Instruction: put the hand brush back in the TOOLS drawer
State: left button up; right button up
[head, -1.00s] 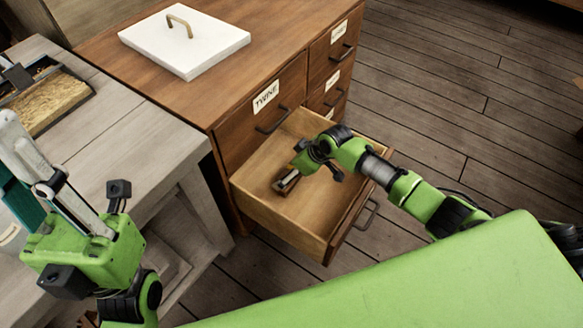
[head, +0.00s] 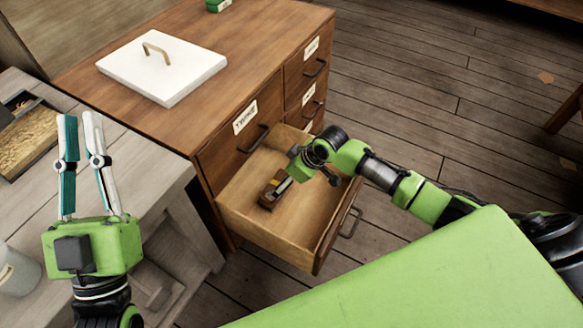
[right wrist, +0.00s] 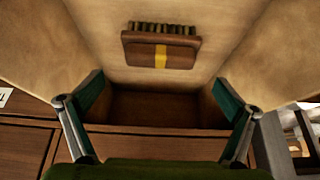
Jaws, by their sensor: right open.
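The hand brush (head: 267,198) is a brown block with a yellow stripe. It lies on the floor of the open drawer (head: 268,237), towards the drawer's left side in the head view. In the right wrist view the brush (right wrist: 145,52) shows its dark bristles along the upper edge. My right gripper (right wrist: 157,105) is open; its teal-padded fingers stand left and right with nothing between them, and the brush is beyond them. In the head view its fingers are mostly hidden. My left gripper (head: 80,122) is open and empty, fingers up. No label shows on the open drawer.
A wooden cabinet (head: 250,40) carries a white lid with a handle (head: 160,75). The shut drawer above the open one is labelled TWINE (head: 245,117). A grey workbench (head: 140,150) stands at the left.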

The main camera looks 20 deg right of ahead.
jog(key=s+a+r+m+t+y+p, duration=0.1)
jog(key=s+a+r+t+y, duration=0.15)
jog(key=a+r, duration=0.5)
jog(key=s+a+r+t+y+p, duration=0.15)
jog(key=a+r+t, duration=0.3)
jog(key=r, duration=0.55)
pick_arm(q)
jog(key=w+f+g+y, duration=0.1)
jog(key=w+f+g, duration=0.3)
jog(key=f, duration=0.6)
jog(key=shift+g+y+b, duration=0.35)
jog(key=shift+g+y, duration=0.05)
jog(key=shift+g, duration=0.5)
pick_arm(e)
jog(key=s+d+r+m+t+h, duration=0.1)
jog(key=s+d+r+m+t, duration=0.1)
jog(key=r, duration=0.7)
jog(key=s+d+r+m+t+h, duration=0.1)
jog(key=s+d+r+t, duration=0.2)
jog(key=r, duration=0.6)
jog(key=shift+s+d+m+t+h, duration=0.25)
jog(key=shift+s+m+t+h, duration=0.2)
jog(key=shift+t, duration=0.65)
pick_arm(q)
jog(key=shift+a+f, duration=0.1)
jog(key=shift+f, duration=0.05)
pick_arm(e)
jog(key=shift+s, duration=0.15)
